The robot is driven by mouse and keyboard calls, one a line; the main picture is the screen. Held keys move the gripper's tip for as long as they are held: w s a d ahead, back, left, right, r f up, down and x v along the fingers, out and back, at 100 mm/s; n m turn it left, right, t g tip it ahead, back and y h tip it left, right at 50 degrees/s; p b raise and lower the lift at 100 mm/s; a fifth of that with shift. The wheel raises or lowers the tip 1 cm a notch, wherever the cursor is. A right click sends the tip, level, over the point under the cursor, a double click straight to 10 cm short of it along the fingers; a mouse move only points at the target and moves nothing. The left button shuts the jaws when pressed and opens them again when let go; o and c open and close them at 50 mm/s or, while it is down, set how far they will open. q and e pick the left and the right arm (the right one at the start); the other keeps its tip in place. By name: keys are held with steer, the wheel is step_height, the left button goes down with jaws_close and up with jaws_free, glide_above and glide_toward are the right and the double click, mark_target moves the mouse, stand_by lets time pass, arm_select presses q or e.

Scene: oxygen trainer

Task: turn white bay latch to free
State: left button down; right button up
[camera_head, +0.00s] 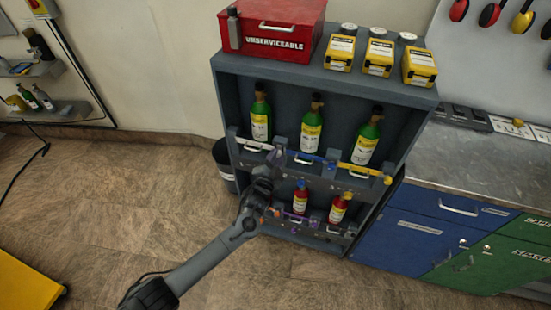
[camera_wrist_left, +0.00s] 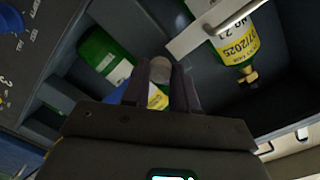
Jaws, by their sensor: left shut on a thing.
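The white bay is the left bay of the cabinet's upper shelf, with a white bar (camera_head: 250,143) across its front and a green bottle (camera_head: 260,114) standing behind it. My left gripper (camera_head: 276,157) is at the right end of this bar and covers the latch in the head view. In the left wrist view, a grey rounded latch knob (camera_wrist_left: 160,70) sits between the two fingers (camera_wrist_left: 160,88), which are shut on it. The white bar (camera_wrist_left: 218,28) crosses the upper right of that view, in front of a bottle with a yellow label. My right gripper is not in view.
A blue bar (camera_head: 305,156) and a yellow bar (camera_head: 361,169) front the neighbouring bays, each with a green bottle. Red bottles (camera_head: 300,198) stand on the lower shelf. A red case (camera_head: 272,27) and yellow boxes (camera_head: 379,57) sit on top.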

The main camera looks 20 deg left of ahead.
arm_select(q)
steer(key=c, duration=0.9)
jaws_free()
steer(key=s+p, duration=0.1)
steer(key=s, duration=0.2)
steer(key=s+p, duration=0.1)
steer(key=s, duration=0.6)
steer(key=shift+s+d+r+p, duration=0.25)
steer(key=shift+s+p, duration=0.15)
